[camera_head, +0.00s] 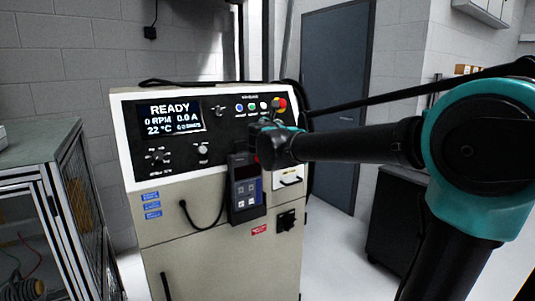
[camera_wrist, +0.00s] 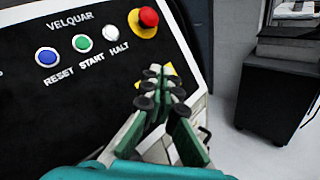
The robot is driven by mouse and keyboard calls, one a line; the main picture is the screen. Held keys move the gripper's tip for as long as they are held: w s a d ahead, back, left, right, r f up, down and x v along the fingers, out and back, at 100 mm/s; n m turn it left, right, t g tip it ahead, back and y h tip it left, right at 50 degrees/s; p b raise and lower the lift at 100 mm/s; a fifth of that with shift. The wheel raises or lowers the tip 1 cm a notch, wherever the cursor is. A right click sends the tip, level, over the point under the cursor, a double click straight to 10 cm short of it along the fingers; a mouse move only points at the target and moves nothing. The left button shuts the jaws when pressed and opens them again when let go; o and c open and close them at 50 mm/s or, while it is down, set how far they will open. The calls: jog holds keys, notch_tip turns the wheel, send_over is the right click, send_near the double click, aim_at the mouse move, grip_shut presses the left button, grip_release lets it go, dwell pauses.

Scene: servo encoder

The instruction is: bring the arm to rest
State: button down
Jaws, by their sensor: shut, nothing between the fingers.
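My gripper (camera_wrist: 160,90) shows in the wrist view with its fingers together and nothing between them. It is in front of the control panel, below the red emergency knob (camera_wrist: 148,18) and to the right of the HALT button (camera_wrist: 111,46). I cannot tell whether it touches the panel. In the head view my dark arm with teal joints reaches in from the right to the front of the cabinet (camera_head: 225,262). My fingers are hidden there behind the wrist.
The panel display (camera_head: 170,115) reads READY, 0 RPM. A handheld pendant (camera_head: 245,190) hangs on the cabinet front, close to my wrist. A wire-sided enclosure (camera_head: 50,160) stands left. A dark cabinet (camera_head: 392,222) stands right, with open floor between.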

jog(key=s+d+f+m+g+h, duration=0.1)
jog(key=s+d+f+m+g, duration=0.2)
jog(key=s+d+f+m, duration=0.45)
jog(key=s+d+f+m+g, duration=0.2)
jog(key=d+f+m+g, duration=0.15)
jog(key=d+f, duration=0.45)
jog(key=s+d+f+m+g+h, duration=0.15)
jog(key=s+d+f+m, duration=0.35)
jog(key=f, duration=0.6)
jog(key=s+a+f+m+g+y, duration=0.2)
jog(key=s+f+m+g+y, duration=0.3)
jog(key=s+f+m, duration=0.8)
jog(key=s+f, duration=0.4)
jog(key=s, duration=0.3)
jog(key=shift+a, duration=0.25)
